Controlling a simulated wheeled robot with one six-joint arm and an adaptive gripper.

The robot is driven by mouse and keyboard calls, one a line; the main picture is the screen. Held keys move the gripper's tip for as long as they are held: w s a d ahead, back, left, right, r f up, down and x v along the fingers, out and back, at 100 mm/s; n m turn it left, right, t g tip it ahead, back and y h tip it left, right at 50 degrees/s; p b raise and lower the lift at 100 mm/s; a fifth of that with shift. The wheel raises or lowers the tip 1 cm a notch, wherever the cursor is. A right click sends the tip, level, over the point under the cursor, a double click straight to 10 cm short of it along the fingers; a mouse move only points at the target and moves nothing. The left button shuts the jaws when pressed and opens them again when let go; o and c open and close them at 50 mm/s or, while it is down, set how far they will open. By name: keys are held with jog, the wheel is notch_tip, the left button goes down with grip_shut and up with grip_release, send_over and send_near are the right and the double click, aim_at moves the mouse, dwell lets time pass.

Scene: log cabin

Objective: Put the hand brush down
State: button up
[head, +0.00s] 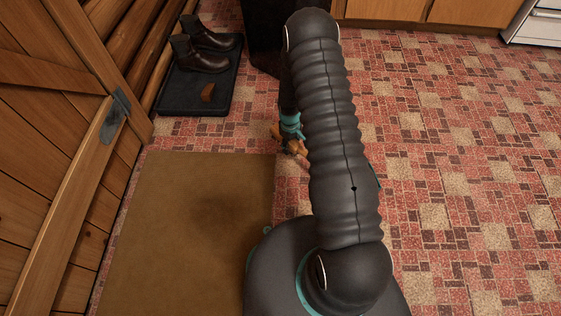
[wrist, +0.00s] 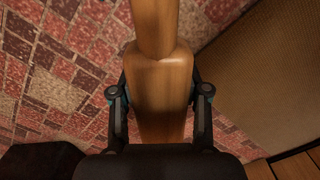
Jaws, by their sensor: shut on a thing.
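The hand brush (wrist: 160,72) is a smooth wooden piece with a narrower part toward the top of the wrist view. My gripper (wrist: 159,97) is shut on its wider wooden part, one dark finger on each side. In the head view, a small orange-brown part of the brush (head: 299,149) shows beside my arm, below the teal band at my wrist. My arm hides the rest. I cannot see the bristles. The brush is over the red patterned floor near the corner of the brown mat (head: 180,230); its height above the floor is unclear.
A wooden door (head: 45,200) is at left. The tiled floor (head: 460,160) at right is clear.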

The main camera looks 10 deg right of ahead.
jog(key=a+f, duration=0.1)
jog(key=s+a+f, duration=0.1)
jog(key=a, duration=0.1)
jog(key=a+f, duration=0.1)
jog(key=shift+s+a, duration=0.35)
jog(key=shift+s, duration=0.05)
jog(key=shift+f+b, duration=0.3)
jog(key=shift+f, duration=1.7)
jog(key=shift+f, duration=0.1)
jog(key=shift+f, duration=0.15)
jog(key=o, duration=1)
